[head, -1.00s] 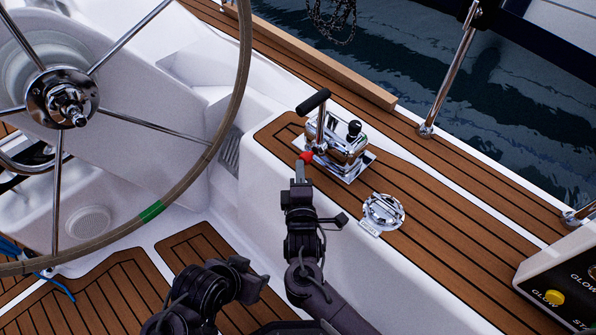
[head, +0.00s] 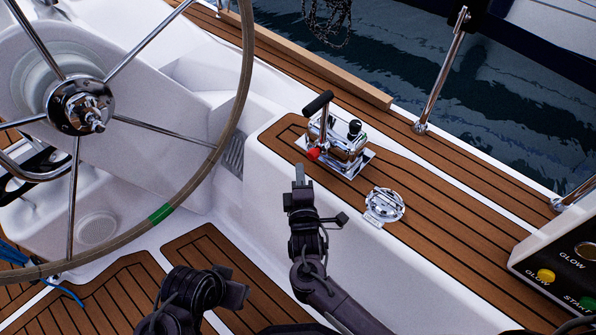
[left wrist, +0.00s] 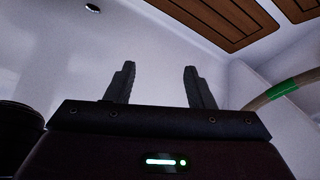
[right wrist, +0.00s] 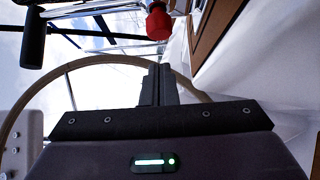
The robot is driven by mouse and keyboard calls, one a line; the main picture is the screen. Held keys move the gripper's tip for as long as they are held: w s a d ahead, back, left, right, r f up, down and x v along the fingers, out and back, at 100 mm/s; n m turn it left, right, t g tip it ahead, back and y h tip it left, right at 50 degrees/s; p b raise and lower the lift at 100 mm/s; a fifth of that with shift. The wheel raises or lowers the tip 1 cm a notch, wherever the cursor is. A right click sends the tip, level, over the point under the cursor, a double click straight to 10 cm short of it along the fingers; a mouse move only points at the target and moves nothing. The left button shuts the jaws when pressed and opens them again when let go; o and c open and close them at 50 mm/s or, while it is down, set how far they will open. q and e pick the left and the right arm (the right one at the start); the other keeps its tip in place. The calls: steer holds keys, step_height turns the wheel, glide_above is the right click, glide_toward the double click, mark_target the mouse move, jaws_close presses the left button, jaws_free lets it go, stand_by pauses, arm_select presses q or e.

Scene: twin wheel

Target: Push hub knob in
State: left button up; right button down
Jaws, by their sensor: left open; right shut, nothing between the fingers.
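The hub knob (head: 313,153) is red and sits at the base of the black-gripped lever (head: 318,104) on the chrome control box (head: 340,147). It also shows at the top of the right wrist view (right wrist: 159,24), on the end of a chrome stem. How deep it sits I cannot tell. My right gripper (head: 299,168) is shut and empty, just below and left of the knob in the head view, with a small gap between. My left gripper (left wrist: 160,72) is open and empty, low over the cockpit; in the head view its fingers are hard to make out.
The large steering wheel (head: 161,213) with a green band stands at left. A chrome deck fitting (head: 384,206) lies right of the right gripper. A switch panel (head: 560,262) is at lower right. The white coaming side (head: 264,205) rises beside my right arm.

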arm_select(q)
steer(key=a, duration=0.1)
steer(key=a+g+p, duration=0.1)
steer(key=s+a+r+p, duration=0.1)
steer(key=shift+s+a+n+g+y, duration=0.1)
steer(key=shift+a+n+g+y, duration=0.05)
steer(key=shift+n+g+y, duration=0.2)
arm_select(e)
steer(key=s, duration=1)
steer(key=shift+s+a, duration=0.2)
steer(key=shift+a, duration=0.05)
steer(key=shift+f, duration=0.1)
